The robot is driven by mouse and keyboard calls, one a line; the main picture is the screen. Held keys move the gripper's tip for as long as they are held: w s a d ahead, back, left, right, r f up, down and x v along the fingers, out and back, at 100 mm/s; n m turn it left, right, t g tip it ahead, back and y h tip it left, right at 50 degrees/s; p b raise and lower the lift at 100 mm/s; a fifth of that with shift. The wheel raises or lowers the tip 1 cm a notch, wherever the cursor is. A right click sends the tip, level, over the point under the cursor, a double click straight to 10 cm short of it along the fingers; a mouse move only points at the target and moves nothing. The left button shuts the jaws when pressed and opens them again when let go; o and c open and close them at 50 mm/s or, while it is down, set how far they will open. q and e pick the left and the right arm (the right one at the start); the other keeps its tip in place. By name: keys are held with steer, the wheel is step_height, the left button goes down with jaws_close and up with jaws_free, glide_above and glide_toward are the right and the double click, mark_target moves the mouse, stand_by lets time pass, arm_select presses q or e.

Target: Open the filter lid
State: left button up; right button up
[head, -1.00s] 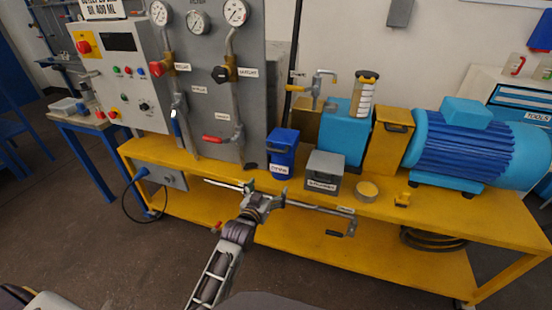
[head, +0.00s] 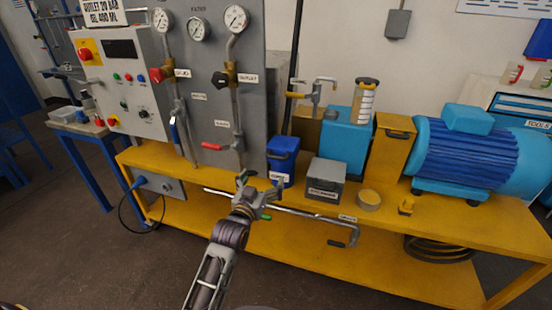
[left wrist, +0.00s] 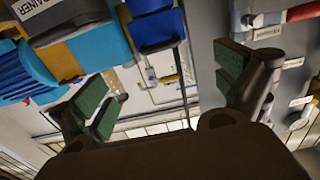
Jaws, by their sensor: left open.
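A small blue box (head: 283,160) with a lid and dark handle stands at the bench's front edge, below the gauge panel; its lid looks shut. Its white label is too small to read surely, so I cannot tell whether it is the filter. My left gripper (head: 260,186) is open and empty, in front of the bench edge, just left of and below this box. In the left wrist view the open fingers (left wrist: 166,92) are wide apart, with the blue box (left wrist: 155,28) beyond them, not touched. My right gripper is out of view.
A grey box (head: 325,178) labelled strainer stands right of the blue box. The gauge panel (head: 215,105) with pipes and a red-handled valve (head: 213,146) is to the left. A bent metal bar (head: 310,215) runs along the yellow bench (head: 385,218). A blue motor (head: 465,155) is at right.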

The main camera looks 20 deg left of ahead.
mark_target(275, 159)
arm_select(q)
steer(key=w+b, duration=0.1)
steer(key=w, duration=0.6)
steer(key=shift+w+d, duration=0.15)
steer(key=shift+w, duration=1.05)
steer(key=shift+w+b, duration=0.35)
steer(key=shift+w, duration=0.3)
steer(key=shift+w+d, duration=0.1)
steer(key=shift+w, duration=1.2)
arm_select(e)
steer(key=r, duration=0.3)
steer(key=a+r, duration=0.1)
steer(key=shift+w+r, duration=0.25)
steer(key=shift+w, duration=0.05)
arm_select(q)
steer(key=shift+c, duration=0.2)
steer(key=c, duration=1.4)
